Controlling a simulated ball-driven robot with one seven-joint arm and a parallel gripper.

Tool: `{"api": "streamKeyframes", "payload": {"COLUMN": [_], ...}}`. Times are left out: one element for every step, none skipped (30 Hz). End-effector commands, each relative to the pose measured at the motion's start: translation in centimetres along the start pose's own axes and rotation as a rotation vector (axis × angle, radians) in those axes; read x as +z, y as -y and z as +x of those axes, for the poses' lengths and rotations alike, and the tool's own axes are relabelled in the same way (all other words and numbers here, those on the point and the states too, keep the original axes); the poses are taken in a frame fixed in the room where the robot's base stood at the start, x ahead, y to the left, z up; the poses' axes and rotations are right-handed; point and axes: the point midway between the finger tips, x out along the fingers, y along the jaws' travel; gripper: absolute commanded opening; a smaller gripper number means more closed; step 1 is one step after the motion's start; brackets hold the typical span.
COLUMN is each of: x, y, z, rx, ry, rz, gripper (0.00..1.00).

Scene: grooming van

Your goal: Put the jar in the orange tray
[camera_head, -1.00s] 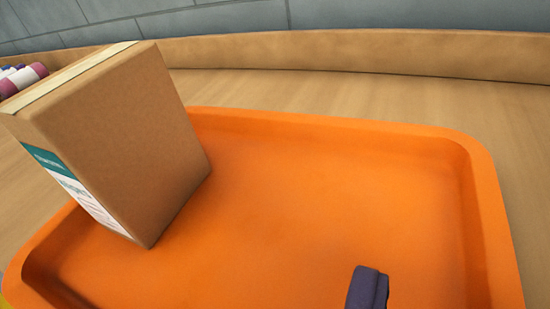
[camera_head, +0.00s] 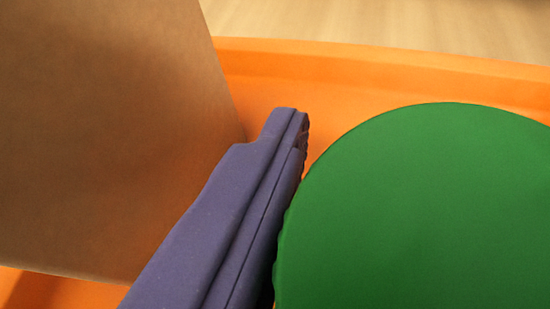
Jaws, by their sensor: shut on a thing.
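The jar (camera_head: 425,210) shows as a large green round top, seen from above, filling the lower right of the view. My gripper (camera_head: 288,135) has one purple finger in view, pressed along the left side of the jar. The other finger is out of sight, and the gripper is shut on the jar. The orange tray (camera_head: 390,62) lies behind and below, with its far rim running across the top and a strip of it at the lower left. The jar's body and base are hidden, so I cannot tell whether it touches the tray floor.
A brown cardboard box (camera_head: 100,130) stands at the left, in the tray, very close to the left of my finger. Pale wooden surface (camera_head: 400,20) shows beyond the tray's far rim.

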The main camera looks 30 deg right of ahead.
Motion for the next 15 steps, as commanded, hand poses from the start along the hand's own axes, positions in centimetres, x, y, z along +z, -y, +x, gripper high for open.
{"api": "streamKeyframes", "payload": {"x": [0.0, -0.1, -0.1, -0.1, 0.7, 1.5, 2.1, 2.6, 3.1, 3.3, 3.4, 3.4, 3.3, 3.2, 3.2], "y": [0.3, 0.5, 0.8, 1.2, 1.0, 1.0, 1.0, 1.0, 1.0, 1.0, 1.0, 1.0, 1.0, 1.0, 1.0], "z": [0.1, 0.2, 0.4, 0.5, 0.8, 1.1, 1.4, 1.6, 1.8, 1.9, 1.9, 1.9, 1.8, 1.8, 1.8], "rx": [0.0, -0.001, -0.001, -0.002, 0.0, 0.001, 0.001, 0.001, 0.0, 0.0, 0.0, -0.001, -0.001, -0.001, -0.001], "ry": [-0.001, -0.001, -0.001, 0.0, 0.001, 0.001, 0.001, 0.001, 0.0, 0.0, 0.0, 0.0, 0.0, 0.0, 0.0], "rz": [0.001, 0.001, 0.001, 0.002, -0.001, -0.002, -0.002, -0.001, -0.001, -0.001, -0.001, 0.0, 0.001, 0.001, 0.001], "gripper": [0.33, 0.33, 0.33, 0.33, 0.33, 0.33, 0.33, 0.33, 0.33, 0.33, 0.33, 0.33, 0.33, 0.33, 0.33]}}
